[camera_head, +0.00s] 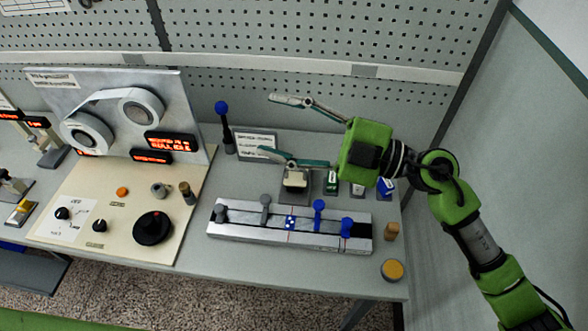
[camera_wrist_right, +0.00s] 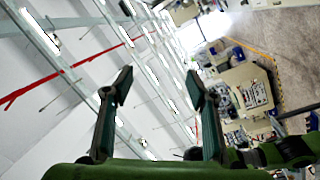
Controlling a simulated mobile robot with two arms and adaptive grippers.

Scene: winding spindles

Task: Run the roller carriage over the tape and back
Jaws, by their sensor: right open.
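A long metal rail fixture (camera_head: 240,232) lies on the bench at centre, with a dark strip along its top. Grey knobs (camera_head: 265,203) stand on its left half and blue knobs (camera_head: 319,207) on its right half. A small blue block with white marks (camera_head: 290,223) sits mid-rail. I cannot tell for sure which part is the roller carriage, and the tape is too small to make out. My right gripper (camera_head: 267,124) is open and empty, above and behind the rail, pointing left. Its spread fingers also show in the right wrist view (camera_wrist_right: 160,85). My left gripper is not in view.
A panel with two white reels (camera_head: 140,107) and red displays stands at left, behind a beige control board (camera_head: 115,215). A blue-topped lever (camera_head: 222,108) and a sign (camera_head: 256,146) stand behind the rail. A grey block (camera_head: 295,181) and small boxes stand beneath my right gripper.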

